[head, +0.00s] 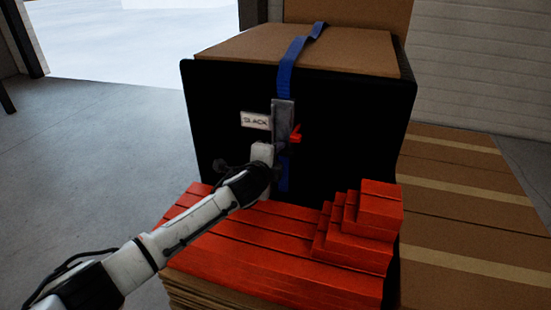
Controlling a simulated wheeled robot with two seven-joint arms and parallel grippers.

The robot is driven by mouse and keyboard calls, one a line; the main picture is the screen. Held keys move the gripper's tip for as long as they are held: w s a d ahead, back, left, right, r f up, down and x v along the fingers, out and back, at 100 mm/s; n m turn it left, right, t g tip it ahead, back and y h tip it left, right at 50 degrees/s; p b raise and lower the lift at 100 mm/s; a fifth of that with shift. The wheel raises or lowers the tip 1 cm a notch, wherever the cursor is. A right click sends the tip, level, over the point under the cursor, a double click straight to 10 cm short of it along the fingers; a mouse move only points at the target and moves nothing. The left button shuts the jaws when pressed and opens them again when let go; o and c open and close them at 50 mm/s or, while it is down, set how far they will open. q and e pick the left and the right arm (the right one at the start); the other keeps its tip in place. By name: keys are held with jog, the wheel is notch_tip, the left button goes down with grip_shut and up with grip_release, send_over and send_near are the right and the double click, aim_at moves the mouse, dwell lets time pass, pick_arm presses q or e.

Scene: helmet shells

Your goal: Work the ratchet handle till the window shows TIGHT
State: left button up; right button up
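A blue strap (284,79) runs down over the cardboard box and the front of a black panel. A grey ratchet plate (283,116) sits on the strap, with a red handle (295,134) sticking out at its right. A small white window (256,121) left of the plate seems to read SLACK. My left gripper (264,153) is just below the window, at the lower left of the ratchet. It looks apart from the red handle, but contact with the plate is unclear. Its fingers are too small and hidden to read. My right gripper is not in view.
A large cardboard box (230,52) stands behind the panel. Flat brown cartons (470,200) lie at the right. Grey floor (90,150) is clear at the left.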

pick_arm(q)
jog(key=shift+s+a+r+p, duration=0.15)
jog(key=shift+s+r+p, duration=0.15)
jog(key=shift+s, duration=0.15)
jog(key=p+v, duration=0.2)
jog(key=v, duration=0.7)
jog(key=shift+s+p, duration=0.15)
jog(key=shift+p, duration=0.25)
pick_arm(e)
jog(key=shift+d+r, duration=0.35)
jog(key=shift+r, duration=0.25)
pick_arm(q)
jog(key=shift+f, duration=0.15)
